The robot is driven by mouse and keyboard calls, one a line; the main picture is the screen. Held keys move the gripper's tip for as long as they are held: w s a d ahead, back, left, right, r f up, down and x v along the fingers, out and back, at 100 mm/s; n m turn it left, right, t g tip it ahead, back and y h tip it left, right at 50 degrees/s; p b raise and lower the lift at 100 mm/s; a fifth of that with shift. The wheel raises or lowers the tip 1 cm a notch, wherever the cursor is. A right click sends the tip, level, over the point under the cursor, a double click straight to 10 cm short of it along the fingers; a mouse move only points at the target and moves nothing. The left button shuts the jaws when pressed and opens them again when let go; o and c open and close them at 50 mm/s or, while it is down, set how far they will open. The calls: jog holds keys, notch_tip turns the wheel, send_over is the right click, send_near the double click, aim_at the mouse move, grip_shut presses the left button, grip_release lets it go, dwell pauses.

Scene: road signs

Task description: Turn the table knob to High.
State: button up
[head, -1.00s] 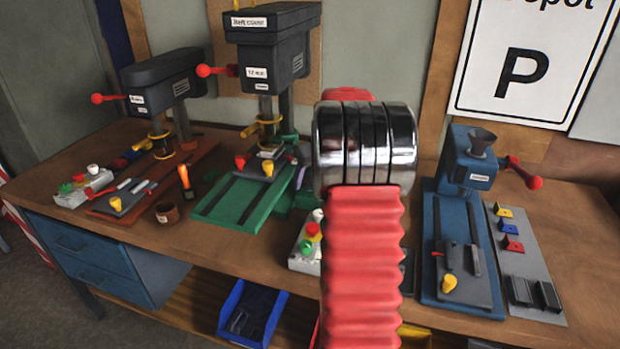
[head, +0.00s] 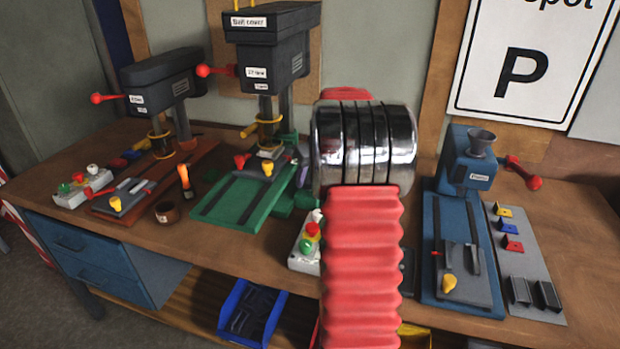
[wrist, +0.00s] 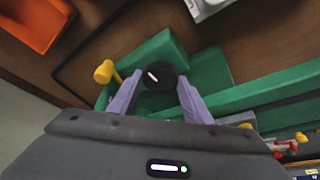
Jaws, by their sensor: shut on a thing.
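A black round knob (wrist: 158,77) with a short white slanted mark sits against a green machine part (wrist: 150,52) in the wrist view. My gripper (wrist: 159,84) has purple fingers on the left and right of the knob and is shut on it. In the head view, the green drill-press table (head: 243,198) stands mid-bench, and my red and chrome arm hides the knob. A purple finger shows beside the green table's right end. No High label is legible in either view.
A yellow-ended handle (wrist: 105,72) is close to the left finger. A button box (head: 308,240) stands beside my arm. Another drill press (head: 160,90) is on the left, and a blue machine (head: 468,160) is on the right. An orange bin (wrist: 38,22) shows in the wrist view.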

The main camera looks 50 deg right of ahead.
jog(key=shift+m, duration=0.3)
jog(key=o, duration=1.1)
jog(key=shift+c, duration=0.2)
jog(key=shift+r, duration=0.1)
jog(key=v, duration=1.3)
jog(key=shift+s+r, duration=0.15)
jog(key=shift+r, duration=0.05)
jog(key=shift+a, duration=0.15)
